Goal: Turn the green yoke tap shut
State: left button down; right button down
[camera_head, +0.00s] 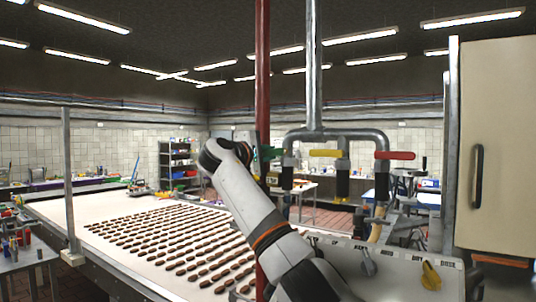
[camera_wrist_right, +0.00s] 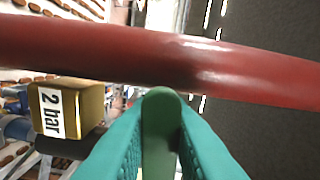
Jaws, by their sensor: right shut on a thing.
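The green yoke tap (camera_wrist_right: 160,130) shows in the right wrist view as a flat green handle with a rounded end, upright in the picture. My right gripper (camera_wrist_right: 160,112) has its two teal fingers on either side of it and is shut on it. In the head view my right arm reaches up from the bottom, and the right gripper (camera_head: 266,154) is at the red upright pipe (camera_head: 262,85). There it is small, and I cannot separate tap from fingers. The same red pipe (camera_wrist_right: 225,62) crosses the wrist view just beyond the handle. My left gripper is not in view.
A yellow handle (camera_head: 325,153) and a red handle (camera_head: 395,155) sit on grey pipes just right of the gripper. A brass block marked "2 bar" (camera_wrist_right: 90,108) is left of the fingers. A conveyor (camera_head: 75,210) with rows of brown biscuits lies left.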

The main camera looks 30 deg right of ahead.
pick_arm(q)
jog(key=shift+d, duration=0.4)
pick_arm(e)
jog(key=shift+s+d+r+m, duration=0.1)
jog(key=shift+r+m, duration=0.4)
jog(key=shift+m, duration=0.5)
jog(key=shift+r, duration=0.1)
